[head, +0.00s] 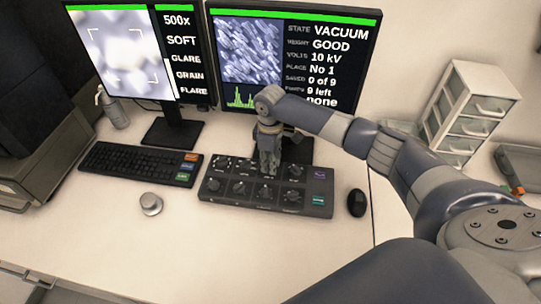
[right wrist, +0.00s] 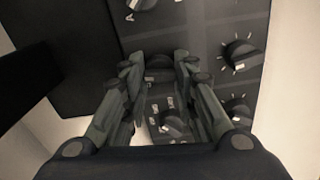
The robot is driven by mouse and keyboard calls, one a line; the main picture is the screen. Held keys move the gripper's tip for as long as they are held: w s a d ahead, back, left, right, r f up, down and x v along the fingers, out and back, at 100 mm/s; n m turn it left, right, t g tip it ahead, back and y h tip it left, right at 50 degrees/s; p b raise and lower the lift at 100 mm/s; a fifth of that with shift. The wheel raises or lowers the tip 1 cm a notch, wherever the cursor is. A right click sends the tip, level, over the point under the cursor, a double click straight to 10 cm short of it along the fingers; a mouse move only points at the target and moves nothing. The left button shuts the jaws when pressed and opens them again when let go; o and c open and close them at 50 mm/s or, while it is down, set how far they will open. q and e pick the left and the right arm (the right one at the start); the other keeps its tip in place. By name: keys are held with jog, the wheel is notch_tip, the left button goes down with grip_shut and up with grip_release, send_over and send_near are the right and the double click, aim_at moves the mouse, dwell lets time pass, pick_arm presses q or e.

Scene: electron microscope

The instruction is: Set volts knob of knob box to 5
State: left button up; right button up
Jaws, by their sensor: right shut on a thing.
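The knob box (head: 222,190) is a dark panel on the desk with two rows of black knobs. My right gripper (head: 268,170) points down onto its back row. In the right wrist view the gripper (right wrist: 159,68) is shut on a dark knob (right wrist: 159,60), with a finger on each side. The fingers hide much of this knob, and I cannot read its label or pointer. Another knob with labels around it (right wrist: 173,123) shows between the finger links. The right monitor (head: 290,50) reads VOLTS 10 kV, VACUUM and GOOD. My left gripper is not in view.
A keyboard (head: 140,162) and a round silver knob (head: 151,203) lie left of the box. A black mouse (head: 357,202) is close on its right. The left monitor (head: 140,50) and a white drawer unit (head: 470,110) stand behind. The desk in front is clear.

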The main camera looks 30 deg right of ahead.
jog(key=n+p, duration=0.1)
jog(key=n, duration=0.3)
jog(key=shift+r+n+p, duration=0.1)
jog(key=shift+n+p, duration=0.2)
jog(key=shift+p, duration=0.1)
jog(key=n, duration=0.2)
jog(key=shift+n, duration=0.3)
jog(key=shift+n+p, duration=0.4)
jog(key=shift+n, duration=1.1)
jog(key=o, duration=1)
jog(key=shift+o, duration=0.2)
notch_tip(320, 180, up, 12)
